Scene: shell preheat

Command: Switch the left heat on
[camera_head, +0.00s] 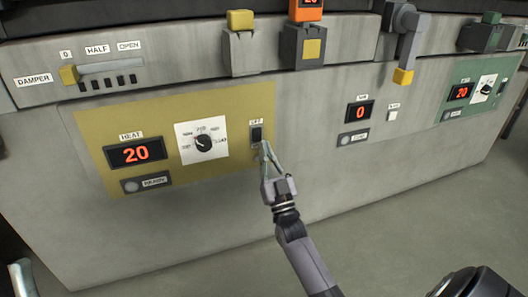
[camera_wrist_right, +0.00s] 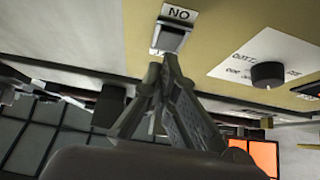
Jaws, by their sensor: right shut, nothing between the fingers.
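The yellow heat panel (camera_head: 100,140) on the left of the machine front carries a small black rocker switch (camera_head: 257,134) near its right edge, under a small white label. My right gripper (camera_head: 264,146) is shut and empty, with its tips just below the switch. In the right wrist view the gripper tips (camera_wrist_right: 168,60) are right by the switch (camera_wrist_right: 170,38), with a label reading "NO" in the picture (camera_wrist_right: 180,13) beside it. I cannot tell whether they touch, or the rocker's position. My left gripper is not clearly seen.
The heat display (camera_head: 136,153) reads 20 in red, left of a dial (camera_head: 203,143). A damper lever (camera_head: 70,75) is above. A grey panel display (camera_head: 360,112) reads 0; a green panel (camera_head: 462,95) is at right. Floor in front looks clear.

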